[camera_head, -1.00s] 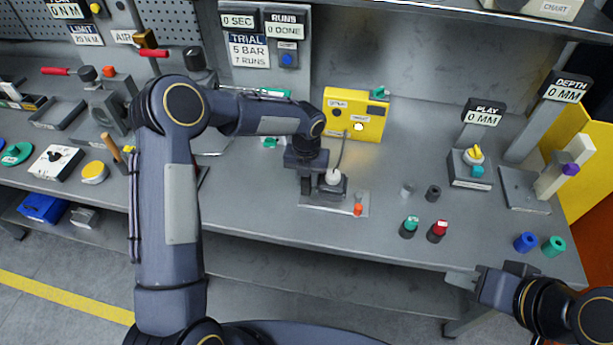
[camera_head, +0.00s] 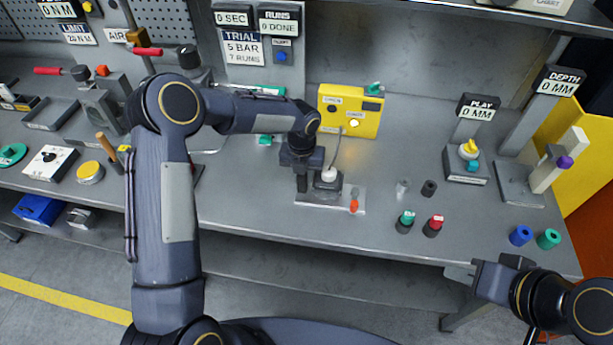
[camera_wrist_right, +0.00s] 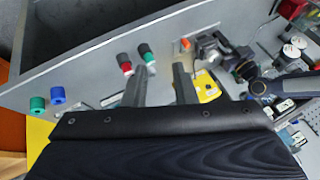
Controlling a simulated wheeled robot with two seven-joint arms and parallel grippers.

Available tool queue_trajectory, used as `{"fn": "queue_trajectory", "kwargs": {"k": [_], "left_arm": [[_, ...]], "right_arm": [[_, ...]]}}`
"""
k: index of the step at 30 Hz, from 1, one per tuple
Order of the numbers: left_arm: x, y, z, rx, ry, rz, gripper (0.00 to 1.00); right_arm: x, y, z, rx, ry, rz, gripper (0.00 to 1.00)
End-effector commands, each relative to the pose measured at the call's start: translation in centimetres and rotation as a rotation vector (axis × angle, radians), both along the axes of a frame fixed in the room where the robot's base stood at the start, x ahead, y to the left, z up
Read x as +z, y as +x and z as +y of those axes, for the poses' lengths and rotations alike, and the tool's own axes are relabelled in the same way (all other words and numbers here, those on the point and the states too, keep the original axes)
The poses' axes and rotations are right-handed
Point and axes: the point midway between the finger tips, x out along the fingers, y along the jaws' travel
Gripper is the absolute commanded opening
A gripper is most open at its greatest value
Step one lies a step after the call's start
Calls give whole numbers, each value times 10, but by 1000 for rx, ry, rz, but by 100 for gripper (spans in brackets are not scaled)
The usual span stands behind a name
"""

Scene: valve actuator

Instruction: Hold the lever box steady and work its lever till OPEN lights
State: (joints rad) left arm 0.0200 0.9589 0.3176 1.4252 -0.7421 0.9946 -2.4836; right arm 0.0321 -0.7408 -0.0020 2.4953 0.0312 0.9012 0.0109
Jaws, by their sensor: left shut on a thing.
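The grey lever box (camera_head: 327,183) sits on a pale plate (camera_head: 330,196) near the middle of the bench. It has a white round cap (camera_head: 329,174) and an orange-tipped lever (camera_head: 354,206) pointing to the front. My left gripper (camera_head: 310,182) is shut on its left side; the arm hides part of it. A cable runs to a yellow box (camera_head: 345,110) behind. One lamp (camera_head: 354,123) there glows pale; the small labels are unreadable. My right gripper (camera_head: 478,276) is off the bench's front edge, its fingers (camera_wrist_right: 160,85) apart and empty.
A green-topped peg (camera_head: 405,222) and a red-topped peg (camera_head: 433,226) stand right of the lever box. Blue (camera_head: 521,236) and green (camera_head: 548,239) cylinders are near the front right edge. A PLAY fixture (camera_head: 466,165) stands behind.

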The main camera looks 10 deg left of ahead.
Motion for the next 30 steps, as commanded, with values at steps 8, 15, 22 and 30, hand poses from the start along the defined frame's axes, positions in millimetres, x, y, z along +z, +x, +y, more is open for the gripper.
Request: {"fn": "queue_trajectory", "kwargs": {"k": [8,15,22,30], "left_arm": [[-4,-2,0,-1,2,8,0],[-5,-3,0,-1,2,10,0],[-6,-3,0,-2,2,11,0],[-6,-4,0,-2,2,13,0]], "right_arm": [[11,33,3,222,-97,0,0],[15,100,25,643,-245,-25,0],[-5,165,67,1061,-343,-74,0],[-58,224,136,1538,-399,-163,0]]}}
